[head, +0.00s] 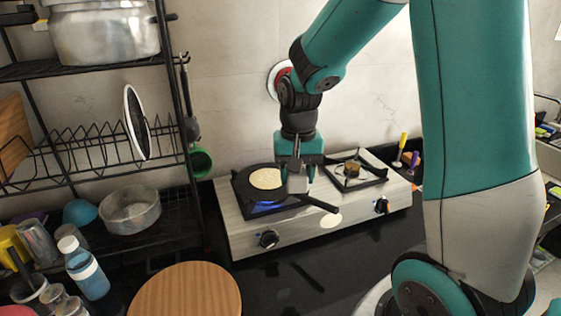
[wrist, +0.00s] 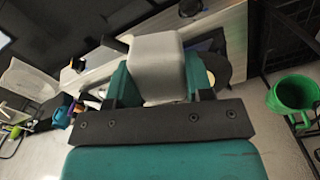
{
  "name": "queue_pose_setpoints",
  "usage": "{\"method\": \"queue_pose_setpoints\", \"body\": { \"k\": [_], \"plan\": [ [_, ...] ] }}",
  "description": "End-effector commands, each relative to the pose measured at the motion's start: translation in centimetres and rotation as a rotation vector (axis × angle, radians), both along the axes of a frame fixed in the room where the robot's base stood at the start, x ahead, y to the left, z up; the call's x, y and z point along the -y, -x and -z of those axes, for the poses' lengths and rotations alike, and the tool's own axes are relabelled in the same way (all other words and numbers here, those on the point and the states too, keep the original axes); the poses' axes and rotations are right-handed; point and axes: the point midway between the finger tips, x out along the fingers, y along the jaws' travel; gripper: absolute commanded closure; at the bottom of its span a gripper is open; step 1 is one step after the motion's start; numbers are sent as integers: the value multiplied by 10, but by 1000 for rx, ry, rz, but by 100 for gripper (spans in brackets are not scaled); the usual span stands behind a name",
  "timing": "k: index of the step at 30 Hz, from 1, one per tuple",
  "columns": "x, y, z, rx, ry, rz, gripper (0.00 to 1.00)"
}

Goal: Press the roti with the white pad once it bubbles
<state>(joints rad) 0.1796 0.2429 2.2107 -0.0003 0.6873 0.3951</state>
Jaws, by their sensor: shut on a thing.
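The roti (head: 266,178) is a pale, flat round lying in a dark pan (head: 247,192) on the stove's left burner, where a blue flame shows. The picture is too small to tell whether it has bubbles. My gripper (head: 298,170) is shut on the white pad (head: 297,185), a light grey-white block. It holds the pad just right of the roti, near the pan's handle side. I cannot tell the pad's exact height above the pan. In the wrist view the pad (wrist: 157,62) sits between both fingers and hides most of the pan.
The steel stove (head: 250,230) has an empty right burner (head: 356,172). The pan's handle points to the front right. A black rack (head: 180,130) with pots stands at left. A round wooden board (head: 186,292) and a bottle (head: 84,268) are at front left. A green cup (head: 200,162) hangs beside the rack.

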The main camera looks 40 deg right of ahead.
Motion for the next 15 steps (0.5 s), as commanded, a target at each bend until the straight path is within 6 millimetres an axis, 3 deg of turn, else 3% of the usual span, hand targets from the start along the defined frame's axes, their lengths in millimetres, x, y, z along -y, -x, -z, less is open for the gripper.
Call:
{"method": "queue_pose_setpoints", "body": {
  "k": [15],
  "plan": [
    [-3,4,-10,-2,0,16,72]
  ]
}}
